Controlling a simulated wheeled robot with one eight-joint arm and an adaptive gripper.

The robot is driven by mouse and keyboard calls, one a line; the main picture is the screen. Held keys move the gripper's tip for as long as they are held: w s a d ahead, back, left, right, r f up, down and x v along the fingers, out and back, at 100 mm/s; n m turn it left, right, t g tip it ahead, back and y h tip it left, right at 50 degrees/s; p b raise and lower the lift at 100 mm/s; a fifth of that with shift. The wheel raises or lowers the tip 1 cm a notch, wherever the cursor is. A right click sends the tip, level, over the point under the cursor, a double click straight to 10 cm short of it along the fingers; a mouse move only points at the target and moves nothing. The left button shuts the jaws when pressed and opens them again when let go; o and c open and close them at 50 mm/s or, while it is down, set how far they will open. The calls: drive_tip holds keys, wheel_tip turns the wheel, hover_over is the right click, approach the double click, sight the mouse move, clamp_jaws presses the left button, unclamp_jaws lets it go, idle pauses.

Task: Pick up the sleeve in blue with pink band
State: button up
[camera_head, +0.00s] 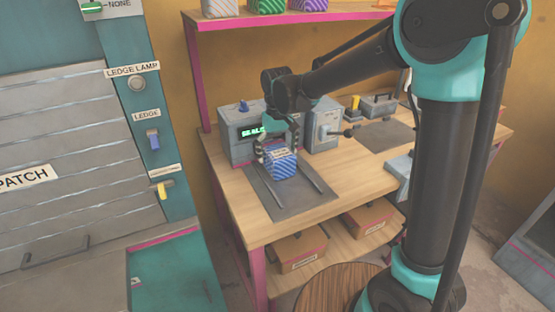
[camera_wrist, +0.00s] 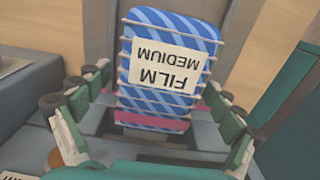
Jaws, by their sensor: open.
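The blue sleeve with diagonal white stripes stands on a grey mat on the workbench in the head view (camera_head: 283,167). In the wrist view the sleeve (camera_wrist: 172,35) fills the middle, with a pink band (camera_wrist: 150,121) near its lower end and a white label reading "FILM MEDIUM" upside down. My gripper (camera_head: 279,146) is open, its fingers at the sleeve's far end. In the wrist view my gripper (camera_wrist: 150,95) has one green-padded finger on each side of the sleeve, with gaps showing between pads and sleeve.
The mat (camera_head: 295,202) has thin rails beside the sleeve. A shelf (camera_head: 285,20) with several striped sleeves hangs above. Cardboard boxes (camera_head: 298,251) sit below the bench top.

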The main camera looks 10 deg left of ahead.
drive_tip(key=shift+f, duration=1.35)
drive_tip(key=shift+c, duration=0.6)
drive_tip(key=c, duration=1.3)
drive_tip(key=shift+r, duration=0.1)
drive_tip(key=shift+c, duration=0.2)
